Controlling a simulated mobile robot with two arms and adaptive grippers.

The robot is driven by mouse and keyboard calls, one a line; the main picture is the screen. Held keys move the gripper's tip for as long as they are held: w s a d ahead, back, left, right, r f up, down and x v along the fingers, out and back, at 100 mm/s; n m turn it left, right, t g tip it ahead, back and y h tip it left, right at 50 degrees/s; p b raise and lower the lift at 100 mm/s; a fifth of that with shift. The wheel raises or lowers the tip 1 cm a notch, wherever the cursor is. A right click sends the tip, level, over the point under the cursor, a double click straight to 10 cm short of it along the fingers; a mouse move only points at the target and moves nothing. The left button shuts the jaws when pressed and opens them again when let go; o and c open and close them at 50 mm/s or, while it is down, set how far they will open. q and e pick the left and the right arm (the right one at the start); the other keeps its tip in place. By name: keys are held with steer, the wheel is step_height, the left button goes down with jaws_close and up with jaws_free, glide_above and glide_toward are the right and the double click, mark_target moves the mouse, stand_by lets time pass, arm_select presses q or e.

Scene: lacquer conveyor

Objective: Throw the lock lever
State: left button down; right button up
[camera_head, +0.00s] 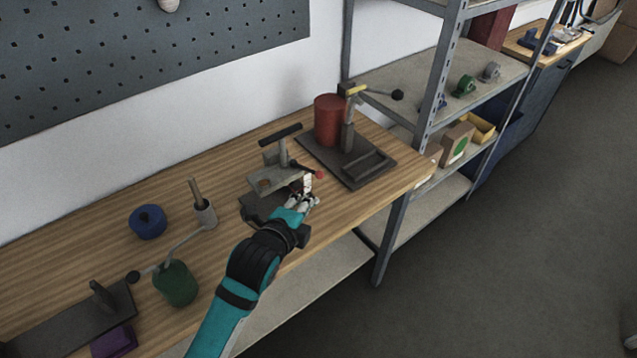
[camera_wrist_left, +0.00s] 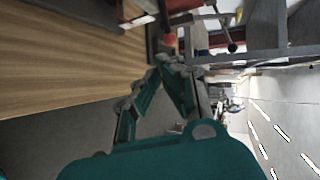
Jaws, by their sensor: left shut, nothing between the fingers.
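A grey fixture (camera_head: 275,180) with a flat plate and a black T-handle (camera_head: 281,133) stands near the middle of the bench. A small lever with a red knob (camera_head: 320,173) sticks out from its right side; I take this for the lock lever. The red knob also shows in the left wrist view (camera_wrist_left: 168,40), just beyond the fingertips. My left gripper (camera_head: 308,199) is shut and empty, at the fixture's front right beside the knob; whether it touches is unclear. A white part (camera_head: 307,181) shows just above the fingers. My right gripper is out of view.
On the wooden bench (camera_head: 110,205), a red cylinder (camera_head: 329,120) stands on a dark base with a black-knobbed lever (camera_head: 397,95). A green jar (camera_head: 175,283), blue round container (camera_head: 148,221) and purple block (camera_head: 114,342) lie left. A metal shelf (camera_head: 440,80) stands right.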

mark_target(307, 169)
arm_select(q)
steer(key=r+p+x, duration=0.1)
steer(key=x, duration=0.7)
steer(key=shift+w+p, duration=0.25)
steer(key=shift+p, duration=0.05)
